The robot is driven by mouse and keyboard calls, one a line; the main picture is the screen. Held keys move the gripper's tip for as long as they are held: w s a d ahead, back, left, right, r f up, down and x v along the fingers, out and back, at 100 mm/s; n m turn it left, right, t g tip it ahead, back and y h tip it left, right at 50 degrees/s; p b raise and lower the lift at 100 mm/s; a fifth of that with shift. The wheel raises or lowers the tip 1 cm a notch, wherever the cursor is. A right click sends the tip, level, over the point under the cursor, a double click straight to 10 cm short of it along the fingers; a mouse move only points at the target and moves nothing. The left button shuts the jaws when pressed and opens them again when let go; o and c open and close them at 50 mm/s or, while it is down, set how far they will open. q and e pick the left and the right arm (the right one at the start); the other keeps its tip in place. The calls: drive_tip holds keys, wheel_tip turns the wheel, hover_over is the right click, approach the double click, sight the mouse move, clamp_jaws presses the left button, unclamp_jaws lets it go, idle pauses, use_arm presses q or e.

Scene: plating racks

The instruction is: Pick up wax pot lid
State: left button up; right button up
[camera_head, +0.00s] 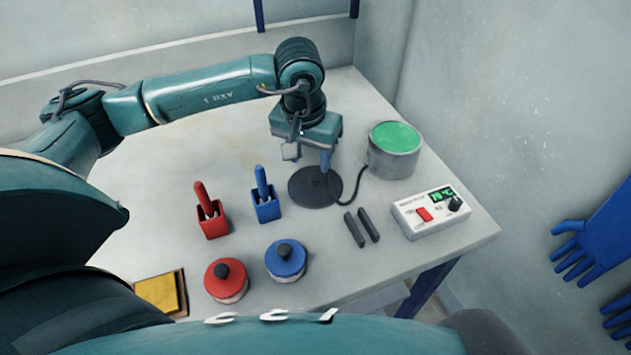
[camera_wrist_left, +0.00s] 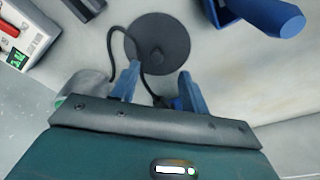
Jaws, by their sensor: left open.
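The wax pot lid (camera_head: 302,194) is a dark round disc lying flat on the table, with a small knob at its middle. It also shows in the left wrist view (camera_wrist_left: 160,28), just beyond my fingers. My left gripper (camera_head: 312,160) points down above the lid, with its blue fingers apart and nothing between them. In the left wrist view the fingertips (camera_wrist_left: 157,80) lie to either side of the knob's line, short of the knob. One finger partly hides the lid in the head view. The wax pot (camera_head: 392,165) stands open to the right, filled with green wax. My right gripper is not seen.
A dark cable runs from the pot close by the lid. A control box (camera_head: 431,213) and two dark bars (camera_head: 361,229) are to the right. Red (camera_head: 211,222) and blue (camera_head: 266,208) holders and red (camera_head: 226,279) and blue (camera_head: 286,260) lidded jars stand nearer.

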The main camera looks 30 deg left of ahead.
sight(315, 176)
use_arm(q)
drive_tip(key=shift+w+d+f+p, duration=0.1)
drive_tip(key=shift+w+f+p, duration=0.15)
drive_tip(key=shift+f, duration=0.65)
drive_tip(key=shift+w+d+f+p, duration=0.1)
drive_tip(key=shift+w+f+p, duration=0.15)
drive_tip(key=shift+f, duration=0.7)
drive_tip(key=shift+w+f+p, duration=0.15)
drive_tip(key=shift+f+p, duration=0.1)
drive_tip(key=shift+f, duration=0.65)
drive_tip(key=shift+c, duration=0.2)
clamp_jaws()
